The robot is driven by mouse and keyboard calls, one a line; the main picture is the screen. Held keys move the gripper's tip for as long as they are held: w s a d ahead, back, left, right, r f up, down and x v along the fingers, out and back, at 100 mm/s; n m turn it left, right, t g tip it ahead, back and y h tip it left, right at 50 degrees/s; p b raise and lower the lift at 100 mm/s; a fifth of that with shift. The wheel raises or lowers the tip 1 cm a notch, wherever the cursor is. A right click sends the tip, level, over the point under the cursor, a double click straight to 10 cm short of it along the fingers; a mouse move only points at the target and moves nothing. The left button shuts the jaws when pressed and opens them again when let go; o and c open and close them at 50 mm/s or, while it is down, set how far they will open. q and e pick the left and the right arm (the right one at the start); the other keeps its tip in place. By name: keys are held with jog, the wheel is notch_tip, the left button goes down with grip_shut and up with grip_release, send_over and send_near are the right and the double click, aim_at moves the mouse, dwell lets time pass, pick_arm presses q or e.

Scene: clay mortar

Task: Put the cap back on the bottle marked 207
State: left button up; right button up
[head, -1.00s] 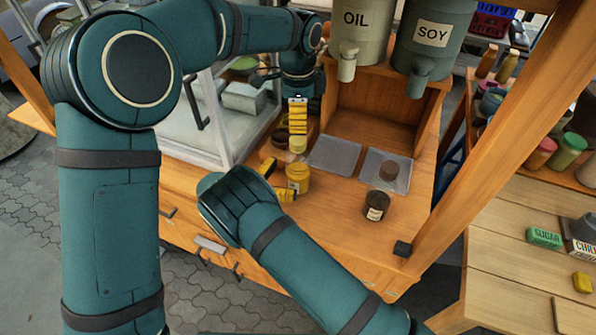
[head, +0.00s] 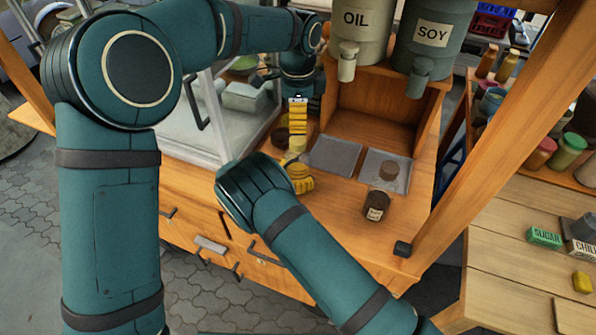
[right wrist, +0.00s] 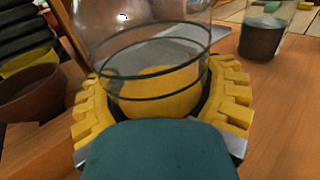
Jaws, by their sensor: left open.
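A glass bottle with yellow contents (right wrist: 160,92) stands between the yellow fingers of my right gripper (right wrist: 160,95) in the right wrist view. In the head view my right gripper (head: 300,180) is around this bottle on the wooden counter; I cannot tell whether its fingers press on the glass. My left gripper (head: 298,118) is open, pointing down, above and just behind the bottle. A pale yellow piece (head: 297,143) shows right under its fingers; I cannot tell whether it is the cap. No number 207 is readable. A dark labelled bottle (head: 376,206) stands to the right.
A brown bowl (right wrist: 30,92) is close left of my right gripper.

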aim_at(298, 140)
grip_shut()
pick_arm(q)
jog(key=n, duration=1.8)
jog(key=shift+f, duration=4.05)
